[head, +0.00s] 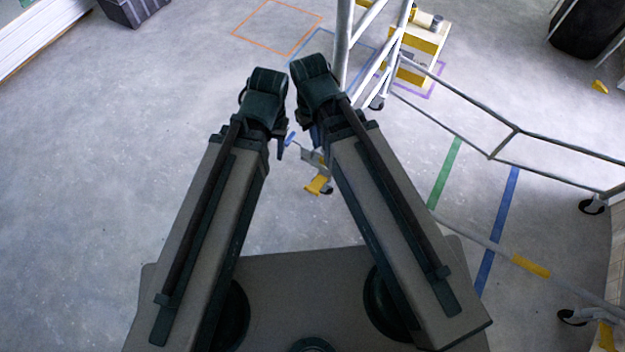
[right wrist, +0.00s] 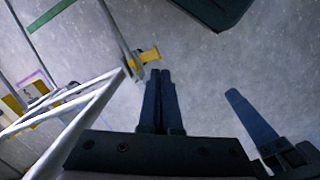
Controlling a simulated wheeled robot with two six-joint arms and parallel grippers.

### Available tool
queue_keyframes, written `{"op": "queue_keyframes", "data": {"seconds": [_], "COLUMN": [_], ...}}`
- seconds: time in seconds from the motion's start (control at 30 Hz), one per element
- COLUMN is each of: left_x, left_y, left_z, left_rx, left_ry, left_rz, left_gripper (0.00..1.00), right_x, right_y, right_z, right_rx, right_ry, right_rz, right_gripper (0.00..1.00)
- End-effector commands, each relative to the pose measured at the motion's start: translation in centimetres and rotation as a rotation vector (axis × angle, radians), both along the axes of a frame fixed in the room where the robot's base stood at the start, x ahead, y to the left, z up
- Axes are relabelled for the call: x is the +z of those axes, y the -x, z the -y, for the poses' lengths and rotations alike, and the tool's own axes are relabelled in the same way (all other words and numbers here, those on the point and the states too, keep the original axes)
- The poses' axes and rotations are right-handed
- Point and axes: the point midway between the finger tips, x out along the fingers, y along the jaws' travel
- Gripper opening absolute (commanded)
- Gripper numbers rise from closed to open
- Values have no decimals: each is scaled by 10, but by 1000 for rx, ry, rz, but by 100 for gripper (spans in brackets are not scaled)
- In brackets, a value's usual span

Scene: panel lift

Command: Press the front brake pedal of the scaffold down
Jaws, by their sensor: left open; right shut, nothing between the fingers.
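The scaffold (head: 343,45) is a frame of pale grey tubes on casters. A yellow brake pedal (head: 316,185) sits by a caster at its near corner, just left of my right forearm. In the right wrist view the pedal (right wrist: 150,55) shows just beyond the fingertips of my right gripper (right wrist: 160,72), which is shut and empty. I cannot tell whether they touch or whether the pedal is up or down. My left gripper (head: 287,143) is open and empty, above and left of the pedal; one finger also shows in the right wrist view (right wrist: 252,115).
Another yellow pedal (head: 606,336) and casters are at the lower right. A wooden box with yellow bands (head: 422,45) stands behind the scaffold post. A dark crate (head: 133,10) is at the far left. The floor on the left is clear.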

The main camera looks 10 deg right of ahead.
Motion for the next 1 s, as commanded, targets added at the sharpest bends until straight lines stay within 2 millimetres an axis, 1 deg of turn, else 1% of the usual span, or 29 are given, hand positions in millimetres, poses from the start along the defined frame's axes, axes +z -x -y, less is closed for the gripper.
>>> {"op": "queue_keyframes", "data": {"seconds": [0.03,0.27,0.3,0.37,0.4,0.47,0.5,0.57,0.6,0.7,0.8,0.9,1.0], "left_x": [-37,-113,-126,-145,-158,-178,-191,-211,-224,-254,-280,-298,-309], "left_y": [0,0,0,0,-1,-1,-1,-1,-1,-1,-1,-1,-1], "left_z": [0,0,0,0,0,0,0,-1,-1,-1,-1,-1,-1], "left_rx": [-1,-4,-4,-5,-6,-6,-7,-8,-8,-9,-11,-12,-13], "left_ry": [0,-1,-1,-1,-2,-2,-2,-2,-3,-3,-4,-3,-3], "left_rz": [0,1,1,2,2,2,2,2,2,3,3,3,3], "left_gripper": [50,50,50,50,50,50,50,50,50,50,50,50,50], "right_x": [-37,-113,-126,-145,-158,-178,-191,-210,-223,-253,-278,-295,-306], "right_y": [-9,-32,-36,-42,-46,-53,-57,-63,-67,-77,-85,-92,-96], "right_z": [-1,1,2,2,2,4,4,5,6,8,10,12,13], "right_rx": [23,141,161,192,213,243,264,295,316,366,411,448,473], "right_ry": [-11,-62,-72,-87,-96,-111,-123,-137,-147,-173,-196,-215,-227], "right_rz": [-9,-44,-49,-56,-60,-66,-69,-74,-78,-83,-88,-90,-91], "right_gripper": [0,0,0,0,0,0,0,0,0,0,0,0,0]}}
